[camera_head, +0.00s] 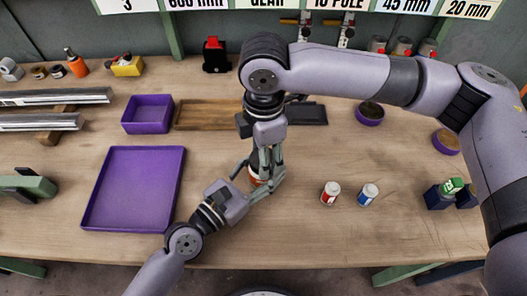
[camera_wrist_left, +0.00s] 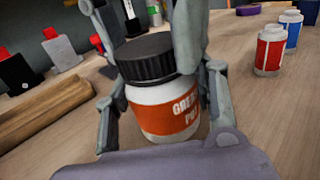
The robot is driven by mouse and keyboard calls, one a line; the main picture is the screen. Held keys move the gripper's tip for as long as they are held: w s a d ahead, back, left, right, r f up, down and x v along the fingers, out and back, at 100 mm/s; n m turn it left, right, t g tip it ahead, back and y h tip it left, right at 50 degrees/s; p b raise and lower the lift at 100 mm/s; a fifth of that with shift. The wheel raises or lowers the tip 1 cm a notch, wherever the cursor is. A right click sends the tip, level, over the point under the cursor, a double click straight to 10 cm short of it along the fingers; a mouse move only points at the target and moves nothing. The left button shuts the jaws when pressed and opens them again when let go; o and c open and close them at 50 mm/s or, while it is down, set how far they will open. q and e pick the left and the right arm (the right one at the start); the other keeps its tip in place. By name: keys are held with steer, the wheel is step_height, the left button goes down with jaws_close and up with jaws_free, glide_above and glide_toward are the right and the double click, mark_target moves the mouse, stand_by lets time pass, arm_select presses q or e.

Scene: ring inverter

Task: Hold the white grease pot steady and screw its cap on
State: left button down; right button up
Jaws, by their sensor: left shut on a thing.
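The white grease pot (camera_wrist_left: 165,108) with an orange label stands upright on the bench in the left wrist view; its orange side also shows in the head view (camera_head: 257,177), mostly covered by the grippers. The black cap (camera_wrist_left: 146,57) sits on top of the pot; how far it is threaded cannot be seen. My left gripper (camera_head: 262,184) is shut on the pot, with a finger on each side of its body. My right gripper (camera_head: 265,158) points down from above, its fingers on either side of the cap. Whether they press on the cap is unclear.
A red-labelled bottle (camera_head: 330,193) and a blue-labelled bottle (camera_head: 368,195) stand to the right. The front middle of the bench is clear.

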steer(key=o, duration=0.5)
steer(key=shift+r, duration=0.15)
step_height(320, 180, up, 12)
stand_by(0.4)
arm_select(q)
steer(key=c, duration=0.6)
jaws_free()
steer(key=shift+v, duration=6)
